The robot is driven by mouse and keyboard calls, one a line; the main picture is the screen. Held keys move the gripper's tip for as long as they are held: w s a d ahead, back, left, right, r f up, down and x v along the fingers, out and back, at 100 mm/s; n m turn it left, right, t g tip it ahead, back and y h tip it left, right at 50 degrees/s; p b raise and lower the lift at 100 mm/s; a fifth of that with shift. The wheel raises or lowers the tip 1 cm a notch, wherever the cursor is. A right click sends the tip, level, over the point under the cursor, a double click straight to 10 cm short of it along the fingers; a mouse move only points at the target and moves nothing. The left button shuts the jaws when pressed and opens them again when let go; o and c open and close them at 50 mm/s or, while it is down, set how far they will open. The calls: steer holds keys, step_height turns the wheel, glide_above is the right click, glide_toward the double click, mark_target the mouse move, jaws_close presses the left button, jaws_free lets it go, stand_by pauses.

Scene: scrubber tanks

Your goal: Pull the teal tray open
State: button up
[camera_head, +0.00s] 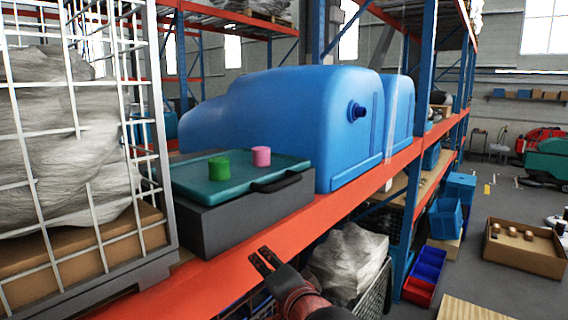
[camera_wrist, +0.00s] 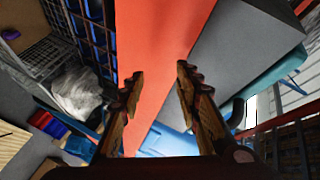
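The teal tray (camera_head: 230,178) lies on top of a dark grey box (camera_head: 255,215) on the orange shelf beam (camera_head: 215,278). A black handle (camera_head: 276,182) is on its front right edge. A green cylinder (camera_head: 219,168) and a pink cylinder (camera_head: 261,156) stand on the tray. My gripper (camera_head: 264,260) is in front of the shelf beam, below and apart from the handle. In the wrist view my gripper (camera_wrist: 160,85) has its fingers spread with nothing between them. The teal tray shows there at the right (camera_wrist: 272,78), beside the grey box (camera_wrist: 235,45).
A white wire cage (camera_head: 150,160) with wrapped goods stands left of the box. A large blue tank (camera_head: 290,115) stands behind and right of the tray. Below the beam are a wrapped bundle (camera_head: 348,258) and blue and red bins (camera_head: 425,272). The space before the beam is open.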

mark_target(284, 185)
steer(key=w+d+r+m+t+h+p, duration=0.1)
steer(key=w+d+r+m+t+h, duration=0.15)
steer(key=r+m, duration=0.35)
steer(key=w+d+r+m+t+h, duration=0.1)
steer(key=w+d+r+m+t, duration=0.2)
steer(key=r, duration=0.4)
steer(key=shift+m, duration=0.3)
steer(key=shift+w+a+r+p, duration=0.2)
steer(key=shift+w+a+p, duration=0.15)
steer(key=shift+w, duration=0.8)
steer(key=shift+w+a+r+p, duration=0.25)
steer(key=shift+w+a+p, duration=0.1)
steer(key=shift+w, duration=0.75)
steer(key=shift+w+a+r+p, duration=0.2)
steer(key=shift+w+a+p, duration=0.15)
steer(key=shift+w, duration=0.8)
steer(key=shift+c, duration=0.2)
steer(key=c, duration=0.8)
jaws_close()
